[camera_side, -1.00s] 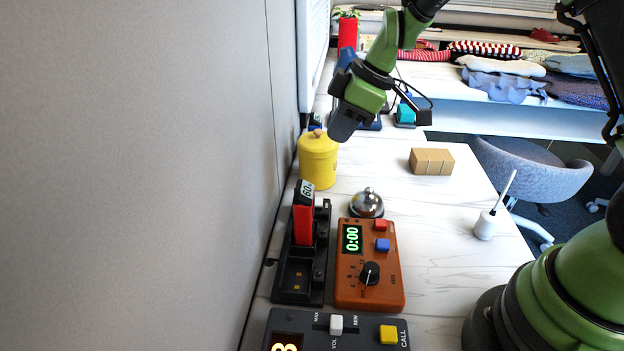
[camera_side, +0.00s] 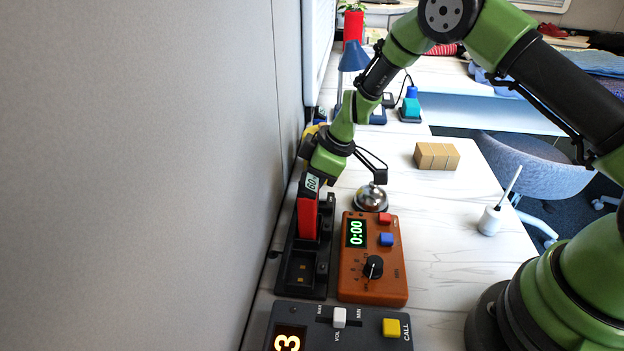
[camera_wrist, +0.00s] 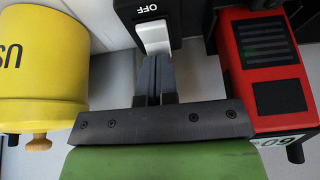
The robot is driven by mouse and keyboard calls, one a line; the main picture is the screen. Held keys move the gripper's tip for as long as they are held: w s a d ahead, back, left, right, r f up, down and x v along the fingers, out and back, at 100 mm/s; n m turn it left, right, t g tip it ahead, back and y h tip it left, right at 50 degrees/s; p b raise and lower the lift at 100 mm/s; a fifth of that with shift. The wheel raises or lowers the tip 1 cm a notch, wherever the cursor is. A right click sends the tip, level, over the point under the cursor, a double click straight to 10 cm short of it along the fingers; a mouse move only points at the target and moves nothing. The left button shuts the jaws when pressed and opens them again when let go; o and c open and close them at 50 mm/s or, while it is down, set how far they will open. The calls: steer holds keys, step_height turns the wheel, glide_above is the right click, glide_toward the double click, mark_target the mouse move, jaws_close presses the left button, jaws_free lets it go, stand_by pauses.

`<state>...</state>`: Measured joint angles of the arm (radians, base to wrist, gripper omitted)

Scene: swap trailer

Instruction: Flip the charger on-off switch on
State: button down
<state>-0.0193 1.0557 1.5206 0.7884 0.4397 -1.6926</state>
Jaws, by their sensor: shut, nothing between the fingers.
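The black charger (camera_side: 303,272) stands along the grey wall, with a red battery (camera_side: 308,218) marked 60 upright in it. In the wrist view, the white switch (camera_wrist: 153,36) sits in the charger's black housing (camera_wrist: 122,8), with the word OFF printed beside it. My gripper (camera_wrist: 155,58) is shut and empty, its tips right at the switch's near end; I cannot tell whether they touch. The red battery (camera_wrist: 262,60) is to its right. In the side view my gripper (camera_side: 318,160) is low behind the battery; its fingertips and the switch are hidden.
A yellow jar (camera_wrist: 42,65) is close on the left in the wrist view. A bell (camera_side: 371,197) and an orange timer (camera_side: 373,285) stand right of the charger. A grey call box (camera_side: 365,330) is in front. A brown block (camera_side: 436,156) lies farther right.

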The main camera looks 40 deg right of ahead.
steer(key=shift+f, duration=0.1)
steer(key=shift+w+a+f, duration=0.15)
steer(key=shift+f, duration=0.1)
stand_by(0.3)
steer(key=shift+s+d+r, duration=0.1)
steer(key=shift+s+d, duration=0.5)
steer(key=v, duration=1.4)
steer(key=shift+w+a+r, duration=0.2)
